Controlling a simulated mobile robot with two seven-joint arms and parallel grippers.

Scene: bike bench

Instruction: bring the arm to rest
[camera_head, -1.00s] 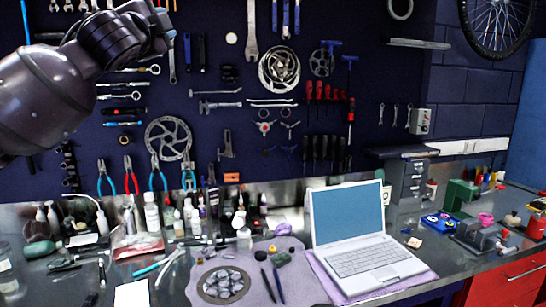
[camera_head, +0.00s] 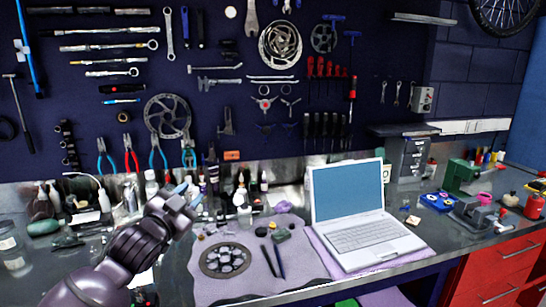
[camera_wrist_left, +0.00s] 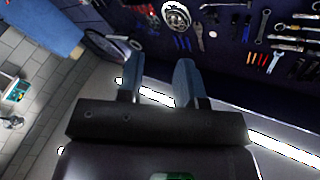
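My left arm comes in at the lower left of the head view. Its gripper (camera_head: 188,195) is above the left part of the workbench, in front of the row of bottles. In the left wrist view the two blue-grey fingers of the gripper (camera_wrist_left: 158,80) stand apart with nothing between them, so it is open and empty. My right gripper is in neither view.
A laptop (camera_head: 347,193) stands open on the bench (camera_head: 405,205). A grey mat (camera_head: 205,285) carries a round metal part (camera_head: 226,260). Bottles (camera_head: 241,195) line the back. Tools hang on the dark wall panel (camera_head: 215,100). Red drawers (camera_head: 505,265) are at the right.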

